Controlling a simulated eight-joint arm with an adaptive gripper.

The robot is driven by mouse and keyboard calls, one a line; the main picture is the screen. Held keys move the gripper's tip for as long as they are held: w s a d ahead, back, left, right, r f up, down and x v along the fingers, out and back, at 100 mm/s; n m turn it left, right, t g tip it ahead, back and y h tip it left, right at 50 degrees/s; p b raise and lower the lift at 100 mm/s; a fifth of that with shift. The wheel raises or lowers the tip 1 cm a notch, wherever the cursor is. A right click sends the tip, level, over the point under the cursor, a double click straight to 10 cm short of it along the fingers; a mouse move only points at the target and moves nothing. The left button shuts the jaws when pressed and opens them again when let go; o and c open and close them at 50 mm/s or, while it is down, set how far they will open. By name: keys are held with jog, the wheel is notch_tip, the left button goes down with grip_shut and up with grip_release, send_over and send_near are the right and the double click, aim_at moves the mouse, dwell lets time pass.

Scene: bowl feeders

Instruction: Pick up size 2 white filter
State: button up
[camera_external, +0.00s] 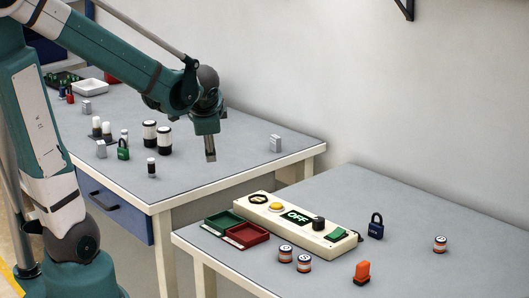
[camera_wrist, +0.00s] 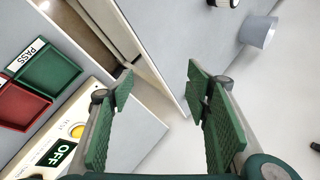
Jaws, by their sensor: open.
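Several white cylinders with black bands, which look like the white filters, stand upright on the far table in the external view. Two larger ones (camera_external: 149,133) (camera_external: 164,138) stand side by side. Smaller ones (camera_external: 96,125) (camera_external: 151,168) stand to their left and in front. I cannot read any size marks. My gripper (camera_external: 210,155) hangs above the far table, right of the larger pair and apart from them. In the wrist view my gripper (camera_wrist: 163,105) has its green-padded fingers wide apart with nothing between them. A white-and-black piece (camera_wrist: 223,2) is cut by the top edge there.
A green padlock (camera_external: 123,151) and grey pieces (camera_external: 101,149) (camera_external: 275,143) are on the far table. The near table holds a control panel (camera_external: 290,212) showing OFF, green (camera_external: 223,223) and red (camera_external: 246,235) trays, striped cylinders (camera_external: 304,262) and a blue padlock (camera_external: 376,228).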

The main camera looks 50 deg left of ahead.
jog(key=w+a+f+m+g+y+p, duration=0.1)
jog(key=w+a+m+y, duration=0.25)
jog(key=a, duration=0.35)
jog(key=w+a+f+m+g+y+p, duration=0.15)
jog(key=w+a, duration=0.25)
jog(key=a, duration=0.4)
jog(key=m+g+y+p, duration=0.2)
jog(key=m+y, duration=0.2)
jog(key=y, duration=0.1)
send_near(168, 132)
jog(key=w+a, duration=0.1)
jog(key=a, duration=0.1)
jog(key=shift+a+f+m+g+y, duration=0.15)
jog(key=shift+a+m+g+y, duration=0.1)
jog(key=shift+a+m+y, duration=0.5)
jog(key=shift+s+a+f+m+y, duration=0.3)
jog(key=shift+a+f+m, duration=0.1)
jog(key=shift+a, duration=0.15)
jog(key=shift+a, duration=0.1)
jog(key=shift+a, duration=1.2)
jog(key=shift+w+a+f+b, duration=0.15)
jog(key=shift+a+b, duration=0.15)
jog(key=shift+a, duration=1)
jog(key=shift+a+f+b, duration=0.15)
jog(key=shift+a+b, duration=0.15)
jog(key=shift+a, duration=1)
